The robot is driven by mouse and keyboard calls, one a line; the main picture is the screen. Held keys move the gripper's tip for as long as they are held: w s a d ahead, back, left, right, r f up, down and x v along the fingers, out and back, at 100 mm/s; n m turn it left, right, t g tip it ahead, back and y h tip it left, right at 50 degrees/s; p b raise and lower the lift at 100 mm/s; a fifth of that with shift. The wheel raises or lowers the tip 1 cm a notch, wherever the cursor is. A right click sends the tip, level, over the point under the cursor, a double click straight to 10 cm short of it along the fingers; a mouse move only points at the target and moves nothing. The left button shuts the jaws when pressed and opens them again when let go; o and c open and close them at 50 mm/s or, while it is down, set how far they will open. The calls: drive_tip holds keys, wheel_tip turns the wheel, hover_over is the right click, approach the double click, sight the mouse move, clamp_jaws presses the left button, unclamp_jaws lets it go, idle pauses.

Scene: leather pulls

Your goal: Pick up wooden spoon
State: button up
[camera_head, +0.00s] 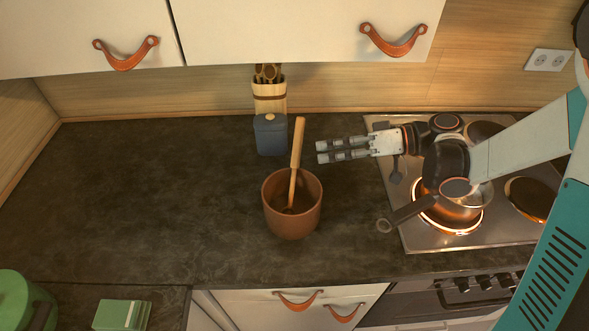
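The wooden spoon (296,151) stands tilted in a brown pot (292,226) on the dark counter. Its handle sticks up above the rim and its lower end is inside the pot. My gripper (318,152) comes in from the right, with its fingertips just right of the spoon's handle in the picture. Its two fingers are apart with a gap between them, and nothing shows between them. I cannot tell how far in depth the fingertips are from the handle.
A blue-grey canister (271,137) and a utensil holder (269,97) stand behind the pot. A copper saucepan (452,211) sits on the stove (424,231) under my arm. Upper cabinets (300,30) overhang the back. The counter's left side (140,190) is clear.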

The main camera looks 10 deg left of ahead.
sight(300, 155)
drive_tip(key=b+x, duration=0.2)
drive_tip(key=x, duration=0.6)
drive_tip(key=shift+a+r, duration=0.1)
drive_tip(key=shift+c, duration=0.6)
clamp_jaws()
